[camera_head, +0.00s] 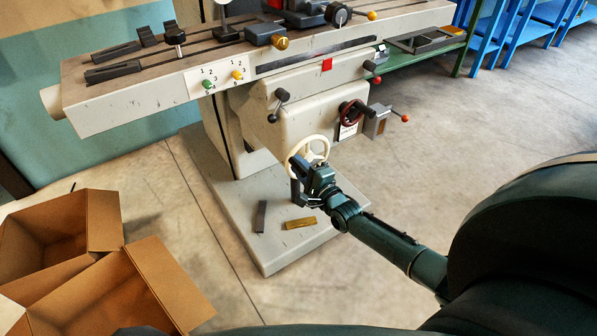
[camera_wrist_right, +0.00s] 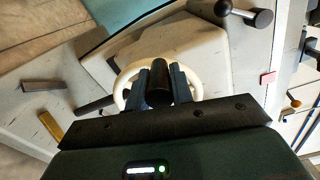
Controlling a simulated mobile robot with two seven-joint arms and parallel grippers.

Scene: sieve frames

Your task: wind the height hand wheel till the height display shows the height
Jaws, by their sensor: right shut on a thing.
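The cream hand wheel (camera_head: 308,148) sits low on the front of the milling machine's knee. My right gripper (camera_head: 299,172) is at the wheel's lower left rim, shut on its dark handle. In the right wrist view the dark handle (camera_wrist_right: 159,84) stands between the two fingers, with the cream wheel ring (camera_wrist_right: 196,86) behind it. I cannot make out a height display or its figures in either view. My left gripper is not in view.
A dark red hand wheel (camera_head: 352,113) and a grey box (camera_head: 377,122) are at the right of the knee. A brass bar (camera_head: 300,223) and a grey bar (camera_head: 261,216) lie on the machine's base (camera_head: 282,249). Open cardboard boxes (camera_head: 103,222) stand at lower left.

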